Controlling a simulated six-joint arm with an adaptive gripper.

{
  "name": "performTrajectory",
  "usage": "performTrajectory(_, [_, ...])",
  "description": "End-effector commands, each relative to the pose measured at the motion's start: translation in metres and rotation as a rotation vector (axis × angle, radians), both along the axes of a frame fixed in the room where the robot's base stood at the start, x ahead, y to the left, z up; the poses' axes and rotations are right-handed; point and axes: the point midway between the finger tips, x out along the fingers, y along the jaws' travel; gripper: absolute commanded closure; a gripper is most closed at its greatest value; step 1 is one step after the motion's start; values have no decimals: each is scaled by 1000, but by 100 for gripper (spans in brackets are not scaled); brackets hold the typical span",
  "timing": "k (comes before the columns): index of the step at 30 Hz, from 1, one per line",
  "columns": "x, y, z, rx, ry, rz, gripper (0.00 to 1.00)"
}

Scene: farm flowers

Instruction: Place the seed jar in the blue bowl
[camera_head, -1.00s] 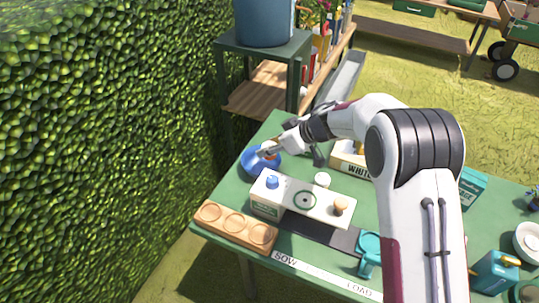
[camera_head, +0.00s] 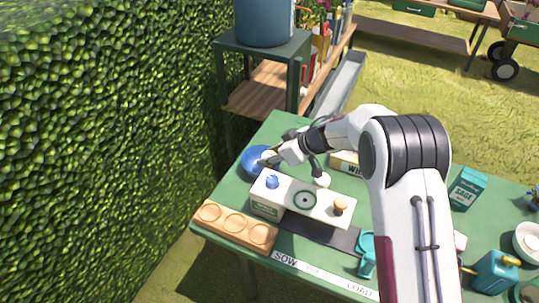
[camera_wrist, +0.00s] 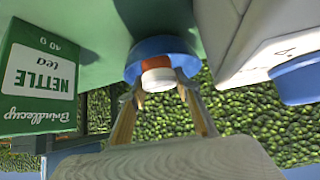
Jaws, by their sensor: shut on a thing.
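The seed jar (camera_wrist: 158,80), with an orange body and a white end, is between my gripper's fingertips (camera_wrist: 157,86) in the wrist view. The blue bowl (camera_wrist: 150,46) is right behind the jar there. In the head view the blue bowl (camera_head: 249,165) stands at the far left of the green table. My gripper (camera_head: 272,158) reaches over its right side, with a pale bit of the jar showing. I cannot tell whether the jar touches the bowl.
A white box-shaped device (camera_head: 290,208) with a blue knob stands close in front of the bowl. A wooden tray (camera_head: 235,228) with round hollows is at the front left edge. A nettle tea box (camera_wrist: 40,78) shows in the wrist view.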

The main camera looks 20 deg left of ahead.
Motion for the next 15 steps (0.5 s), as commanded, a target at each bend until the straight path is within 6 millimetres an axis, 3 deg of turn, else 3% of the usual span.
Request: performTrajectory(15, [0,0,-9,0,-1,1,89])
